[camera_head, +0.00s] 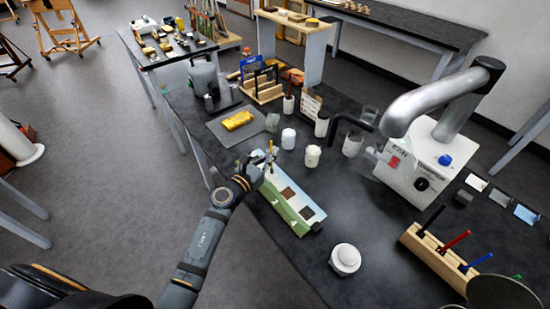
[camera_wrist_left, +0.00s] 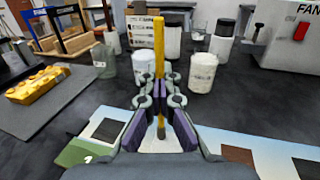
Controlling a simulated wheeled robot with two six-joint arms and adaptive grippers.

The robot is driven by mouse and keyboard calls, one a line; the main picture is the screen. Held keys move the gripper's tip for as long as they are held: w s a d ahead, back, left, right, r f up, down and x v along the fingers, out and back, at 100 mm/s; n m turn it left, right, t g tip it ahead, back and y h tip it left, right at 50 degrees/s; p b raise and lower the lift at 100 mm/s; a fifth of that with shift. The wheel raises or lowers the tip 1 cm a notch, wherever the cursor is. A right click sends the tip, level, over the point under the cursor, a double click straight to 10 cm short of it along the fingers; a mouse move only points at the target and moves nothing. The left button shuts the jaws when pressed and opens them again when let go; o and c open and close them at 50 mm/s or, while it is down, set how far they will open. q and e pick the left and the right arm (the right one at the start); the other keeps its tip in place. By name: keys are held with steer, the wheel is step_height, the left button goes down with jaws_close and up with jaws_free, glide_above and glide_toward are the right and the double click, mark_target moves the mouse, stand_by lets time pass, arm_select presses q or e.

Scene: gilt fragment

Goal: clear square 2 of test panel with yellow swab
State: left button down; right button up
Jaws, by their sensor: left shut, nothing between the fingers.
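The test panel (camera_head: 293,207) is a long painted board, pale blue and green, on the black table. In the left wrist view the panel (camera_wrist_left: 75,153) has a black square (camera_wrist_left: 107,130) at left, and brown (camera_wrist_left: 237,155) and dark squares at right. A pale patch lies between them, under my gripper; its number is not readable. The yellow swab (camera_wrist_left: 159,45) stands upright in line with my left fingers, its darker tip low over the pale patch; contact is unclear. My left gripper (camera_head: 261,168) is shut at the panel's far end; it also shows in the left wrist view (camera_wrist_left: 160,98).
A grey mat with a yellow gilt piece (camera_head: 237,121) lies beyond the panel. White jars (camera_head: 312,156) stand to its right. A white lidded pot (camera_head: 345,259) is near the front. A fume extractor box (camera_head: 412,170) and wooden pen rack (camera_head: 440,262) occupy the right.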

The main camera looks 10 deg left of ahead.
arm_select(q)
steer(key=shift+f, duration=0.1)
steer(key=shift+s+d+p, duration=0.35)
steer(key=shift+s+d, duration=0.4)
steer(key=shift+d, duration=0.2)
steer(key=shift+w+a+b, duration=0.3)
steer(key=shift+w+a, duration=0.55)
steer(key=shift+a, duration=0.25)
steer(key=shift+s+d, duration=0.4)
steer(key=shift+d, duration=0.15)
steer(key=shift+s+d+p, duration=0.35)
steer(key=shift+s+d, duration=0.05)
steer(key=shift+d, duration=0.15)
steer(key=shift+w+a+b, duration=0.35)
steer(key=shift+w+a, duration=0.45)
steer(key=shift+a, duration=0.25)
